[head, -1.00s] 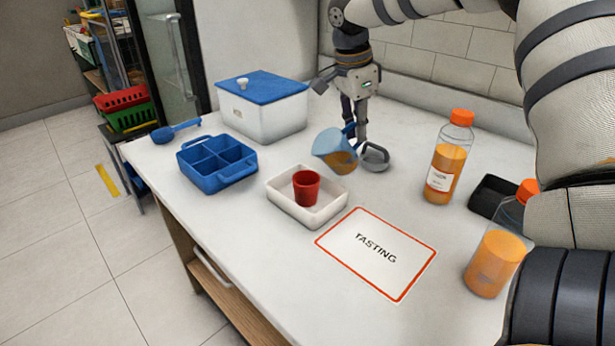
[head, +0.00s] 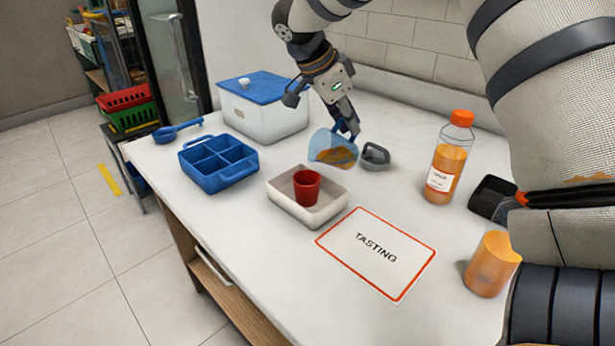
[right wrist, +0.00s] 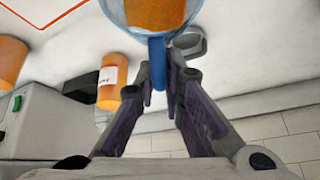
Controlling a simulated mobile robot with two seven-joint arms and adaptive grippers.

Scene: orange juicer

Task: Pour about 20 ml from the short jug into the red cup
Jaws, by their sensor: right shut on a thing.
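The short jug (head: 331,149) is clear blue with orange juice in its lower part. My right gripper (head: 346,128) is shut on its blue handle and holds it tilted, mouth side toward the left, behind the red cup. The jug (right wrist: 155,15) and its handle between the fingers (right wrist: 158,75) also show in the right wrist view. The red cup (head: 306,188) stands upright in a white tray (head: 331,208), in front of and left of the jug. The inside bottom of the cup is hidden. My left gripper is not in view.
A bottle of juice (head: 447,165) and an orange container (head: 491,265) stand at right. A blue divided caddy (head: 219,165) and white box (head: 265,115) stand at left. The TASTING card (head: 377,252) lies flat in front.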

